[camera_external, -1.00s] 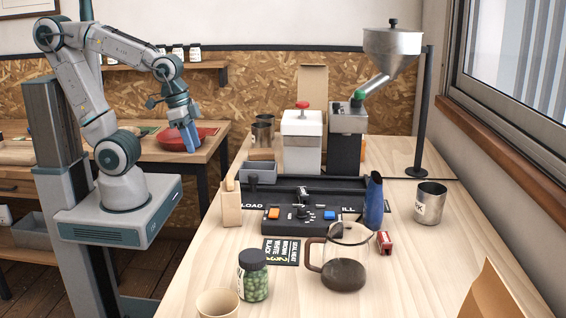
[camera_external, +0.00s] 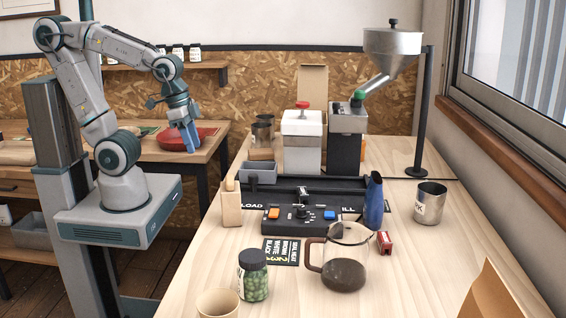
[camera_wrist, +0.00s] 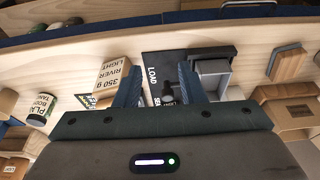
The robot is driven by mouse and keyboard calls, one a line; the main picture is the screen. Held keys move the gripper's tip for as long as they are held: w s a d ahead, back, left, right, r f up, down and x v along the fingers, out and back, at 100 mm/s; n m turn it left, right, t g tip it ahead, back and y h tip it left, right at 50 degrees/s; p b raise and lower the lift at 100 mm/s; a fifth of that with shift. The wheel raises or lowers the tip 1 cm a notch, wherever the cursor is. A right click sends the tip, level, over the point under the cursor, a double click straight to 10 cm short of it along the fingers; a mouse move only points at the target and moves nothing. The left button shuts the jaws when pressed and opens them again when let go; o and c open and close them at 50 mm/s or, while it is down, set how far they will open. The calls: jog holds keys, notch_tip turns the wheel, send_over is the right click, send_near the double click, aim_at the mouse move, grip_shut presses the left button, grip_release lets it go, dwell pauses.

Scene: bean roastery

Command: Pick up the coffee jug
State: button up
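The coffee jug (camera_external: 346,272) is a clear glass pot with a brown handle and dark coffee in its lower part. It stands upright on the front part of the wooden bench in the external view. I cannot make it out in the wrist view. My gripper (camera_external: 189,138) hangs at the left of the bench, well away from the jug, with its blue fingers pointing down. In the wrist view the two fingers (camera_wrist: 158,90) are spread apart with nothing held between them.
A jar of green beans (camera_external: 253,276) and a paper cup (camera_external: 217,303) stand left of the jug.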

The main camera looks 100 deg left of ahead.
dwell(0.4)
jog(key=c, duration=0.3)
jog(key=shift+c, duration=0.2)
jog(key=n+g+h+b, duration=0.1)
jog(key=n+h+b, duration=0.2)
jog(key=n+h, duration=1.3)
send_near(307, 263)
jog(key=d+n+y, duration=0.1)
jog(key=d+r+n+y, duration=0.1)
jog(key=d+r+n+p, duration=0.1)
jog(key=d, duration=0.1)
jog(key=shift+w+y, duration=0.4)
jog(key=shift+r+p+x, duration=0.15)
jog(key=shift+p+x, duration=0.15)
jog(key=shift+x, duration=1.05)
jog(key=shift+r+p+x, duration=0.15)
jog(key=shift+p+x, duration=0.15)
jog(key=shift+x, duration=1.05)
